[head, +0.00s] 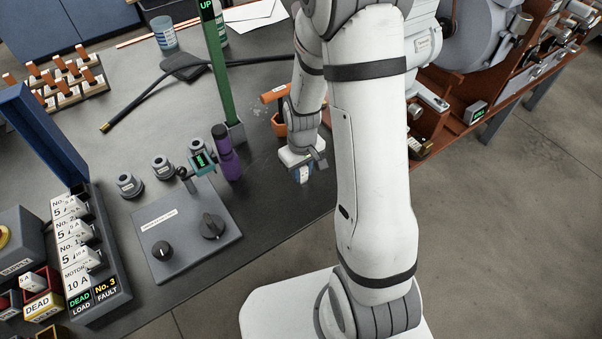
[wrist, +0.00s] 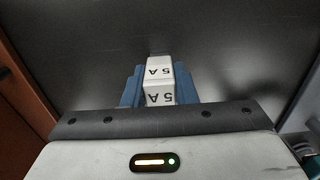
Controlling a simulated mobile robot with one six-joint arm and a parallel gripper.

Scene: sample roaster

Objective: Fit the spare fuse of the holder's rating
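My gripper (head: 303,172) is over the dark worktop near its front edge, right of the control plate. In the wrist view its blue fingers (wrist: 158,92) are shut on a white fuse (wrist: 160,82) marked 5 A, which reads upside down there. The fuse holder box (head: 112,300) with its open blue lid (head: 38,130) stands at the left. Its label strip (head: 76,270) shows several 5 A rows and a MOTOR 10 A row. White blocks stand beside the 5 A rows. Its displays read DEAD LOAD and No. 3 FAULT (head: 106,289).
A control plate (head: 187,235) with knobs, a purple cylinder (head: 226,155) and a green post (head: 220,75) stand between box and gripper.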

